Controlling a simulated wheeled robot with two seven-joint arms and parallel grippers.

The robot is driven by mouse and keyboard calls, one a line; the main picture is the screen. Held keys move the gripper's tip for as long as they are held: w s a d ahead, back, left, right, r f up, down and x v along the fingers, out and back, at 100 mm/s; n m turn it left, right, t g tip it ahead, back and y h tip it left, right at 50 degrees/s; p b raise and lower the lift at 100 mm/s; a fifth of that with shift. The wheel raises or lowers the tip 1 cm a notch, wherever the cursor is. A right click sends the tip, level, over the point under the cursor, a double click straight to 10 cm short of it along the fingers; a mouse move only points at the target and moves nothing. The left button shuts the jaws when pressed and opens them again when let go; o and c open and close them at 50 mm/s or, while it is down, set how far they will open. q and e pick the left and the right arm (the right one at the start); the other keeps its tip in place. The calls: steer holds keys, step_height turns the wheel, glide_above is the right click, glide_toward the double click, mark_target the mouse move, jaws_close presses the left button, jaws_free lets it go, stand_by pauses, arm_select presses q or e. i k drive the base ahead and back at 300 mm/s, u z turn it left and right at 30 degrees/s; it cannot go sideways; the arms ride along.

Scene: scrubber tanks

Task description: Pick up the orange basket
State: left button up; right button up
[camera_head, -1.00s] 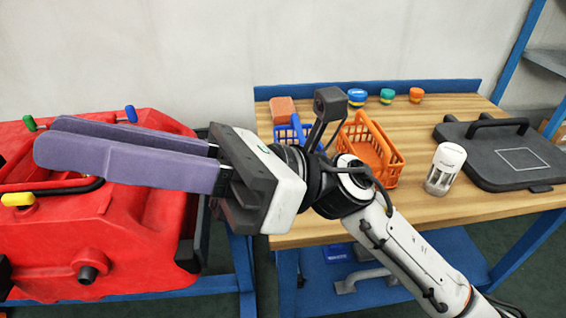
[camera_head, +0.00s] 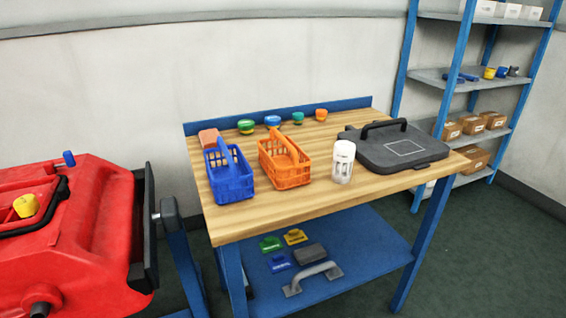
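The orange basket (camera_head: 285,163) stands upright on the wooden top of the workbench (camera_head: 260,219), with its handle raised across the top. It looks empty, though its inside is only partly visible. A blue basket (camera_head: 229,177) of the same kind stands just to its left. A white jar (camera_head: 343,162) stands to its right, a little apart. Neither of my grippers shows in the head view now.
A dark grey case (camera_head: 394,146) lies on the bench's right. Several coloured caps and a salmon block (camera_head: 208,137) sit along the back. A red tank machine (camera_head: 90,230) stands left. A blue shelf rack (camera_head: 473,80) stands back right. The bench's front strip is clear.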

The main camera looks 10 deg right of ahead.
mark_target(285, 172)
steer(key=k, duration=1.2)
steer(key=z, duration=0.45)
steer(key=i, duration=1.45)
steer(key=u, duration=0.75)
